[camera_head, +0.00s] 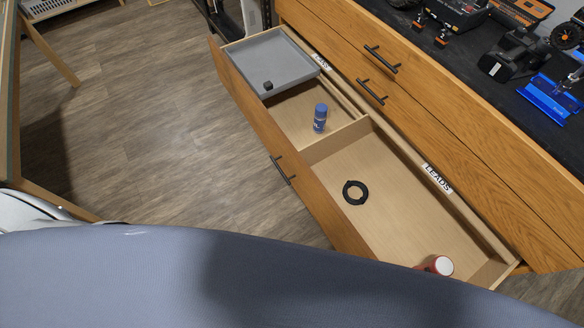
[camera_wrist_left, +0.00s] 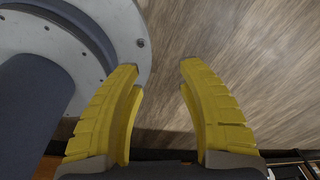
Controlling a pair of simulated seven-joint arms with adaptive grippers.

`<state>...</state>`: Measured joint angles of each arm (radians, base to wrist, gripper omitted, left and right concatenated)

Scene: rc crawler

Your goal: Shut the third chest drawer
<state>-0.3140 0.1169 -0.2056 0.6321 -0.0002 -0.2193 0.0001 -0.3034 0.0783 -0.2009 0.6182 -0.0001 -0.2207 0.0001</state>
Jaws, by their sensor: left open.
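In the head view the wooden chest (camera_head: 440,118) stands at the right, with a long lower drawer (camera_head: 322,205) pulled far out. Its front panel (camera_head: 253,118) faces left and carries a dark bar handle (camera_head: 283,171). Two closed fronts above it carry dark handles (camera_head: 381,59) and (camera_head: 371,92). In the left wrist view my left gripper (camera_wrist_left: 159,72) has its two yellow fingers spread, with nothing between them but floor behind. Neither gripper shows in the head view. The near end of the drawer front is hidden behind a large blue-grey shape.
The open drawer holds a grey tray (camera_head: 275,58), a blue bottle (camera_head: 320,118), a black ring (camera_head: 355,192) and a red-and-white cylinder (camera_head: 441,266). Tools and a blue stand (camera_head: 552,97) sit on the chest's dark top. Wooden floor (camera_head: 150,120) left of the drawer is clear.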

